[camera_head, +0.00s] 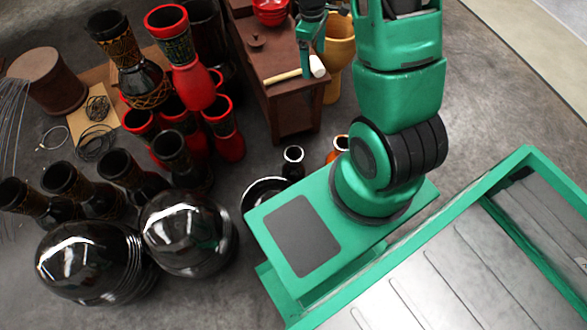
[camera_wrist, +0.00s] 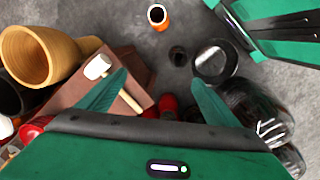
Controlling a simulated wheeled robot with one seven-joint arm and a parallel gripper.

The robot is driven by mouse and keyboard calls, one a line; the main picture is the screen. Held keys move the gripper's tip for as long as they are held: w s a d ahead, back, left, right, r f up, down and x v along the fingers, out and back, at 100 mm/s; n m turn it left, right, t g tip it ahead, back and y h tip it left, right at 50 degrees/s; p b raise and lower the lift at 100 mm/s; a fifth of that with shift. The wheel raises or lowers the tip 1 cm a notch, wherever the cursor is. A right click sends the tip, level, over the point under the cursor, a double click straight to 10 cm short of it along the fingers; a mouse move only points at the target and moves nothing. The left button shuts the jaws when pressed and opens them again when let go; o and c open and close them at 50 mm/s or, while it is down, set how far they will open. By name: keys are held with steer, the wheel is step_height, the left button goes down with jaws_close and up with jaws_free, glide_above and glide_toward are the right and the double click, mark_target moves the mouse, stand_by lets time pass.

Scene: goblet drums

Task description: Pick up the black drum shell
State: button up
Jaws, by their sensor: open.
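A glossy black open-topped shell (camera_head: 253,190) stands on the floor beside my green base, which hides part of it. In the wrist view this shell (camera_wrist: 230,67) shows its round open mouth, right of centre. A smaller black piece (camera_head: 293,170) with a pale-rimmed opening stands close to it, and also shows in the wrist view (camera_wrist: 178,56). I cannot tell for certain which one is the black drum shell. My gripper (camera_wrist: 158,78) is open and empty, with its fingers spread. In the head view my gripper (camera_head: 311,55) is above the brown bench, away from both pieces.
A brown bench (camera_head: 295,115) holds a mallet (camera_head: 317,66) and red bowls (camera_head: 270,10). Big glossy black drums (camera_head: 90,262) and several red and black goblet drums crowd the left. Bare floor lies between.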

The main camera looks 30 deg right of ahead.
steer(key=w+a+f+n, duration=0.1)
steer(key=w+f+n, duration=0.2)
steer(key=f, duration=0.8)
steer(key=n+y, duration=0.1)
steer(key=n, duration=0.9)
glide_above(294, 159)
steer(key=s, duration=0.1)
step_height(294, 159, down, 33)
steer(key=f, duration=0.5)
steer(key=shift+s+a+f, duration=0.1)
steer(key=shift+a+f, duration=0.15)
steer(key=shift+f, duration=0.1)
steer(key=shift+w+f, duration=0.2)
steer(key=shift+f, duration=2.8)
steer(key=shift+c, duration=0.7)
steer(key=c, duration=2)
